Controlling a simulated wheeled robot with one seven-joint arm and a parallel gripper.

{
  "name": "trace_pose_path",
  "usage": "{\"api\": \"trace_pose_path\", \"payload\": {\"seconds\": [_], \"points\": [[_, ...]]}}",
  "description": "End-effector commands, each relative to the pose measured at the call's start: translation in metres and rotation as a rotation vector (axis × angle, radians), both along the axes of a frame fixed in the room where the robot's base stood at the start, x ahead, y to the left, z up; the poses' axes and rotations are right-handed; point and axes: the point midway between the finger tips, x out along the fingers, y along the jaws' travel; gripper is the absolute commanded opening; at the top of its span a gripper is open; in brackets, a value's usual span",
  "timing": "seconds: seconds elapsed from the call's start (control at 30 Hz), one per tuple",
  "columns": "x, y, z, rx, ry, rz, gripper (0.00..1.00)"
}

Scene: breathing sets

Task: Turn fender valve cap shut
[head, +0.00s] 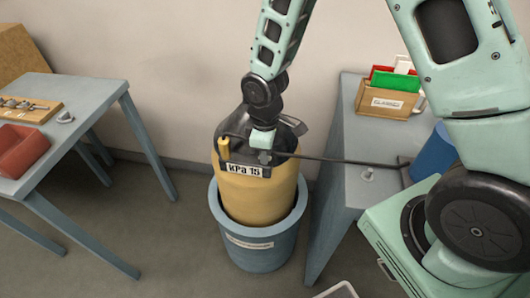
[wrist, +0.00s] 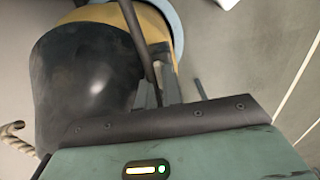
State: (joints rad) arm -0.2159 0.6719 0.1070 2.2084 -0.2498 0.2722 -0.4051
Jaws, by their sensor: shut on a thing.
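The fender (head: 255,200) is a yellow drum shape with a black top and a "kPa 15" plate (head: 243,170). It stands upright in a blue-grey tub (head: 262,258). My gripper (head: 265,157) reaches down to the front of the black top, just above the plate, and is shut. In the wrist view the black top (wrist: 85,85) fills the left, and my two grey fingers (wrist: 158,92) close beside a dark bar or hose. The valve cap is not clear in either view; the fingers and my wrist hide what they grip.
A thin dark hose or rod (head: 340,160) runs right from the fender top to the right table (head: 352,190). That table holds a card box (head: 385,100) and a blue cylinder (head: 433,155). The left table (head: 85,125) carries a red bin (head: 18,150). Floor between is clear.

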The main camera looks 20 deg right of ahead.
Motion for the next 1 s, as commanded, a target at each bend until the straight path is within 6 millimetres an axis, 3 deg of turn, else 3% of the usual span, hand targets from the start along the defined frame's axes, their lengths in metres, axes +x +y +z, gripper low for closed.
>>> {"api": "trace_pose_path", "payload": {"seconds": [0.5, 0.53, 0.6, 1.0], "points": [[0.0007, -0.0001, 0.0005, 0.0, -0.001, -0.02, 0.0], [0.0007, -0.0001, 0.0005, 0.0, -0.001, -0.02, 0.16], [0.0007, -0.0001, 0.0005, 0.0, -0.001, -0.019, 0.3], [0.0008, 0.0001, 0.0092, 0.001, -0.002, -0.019, 0.3]]}}
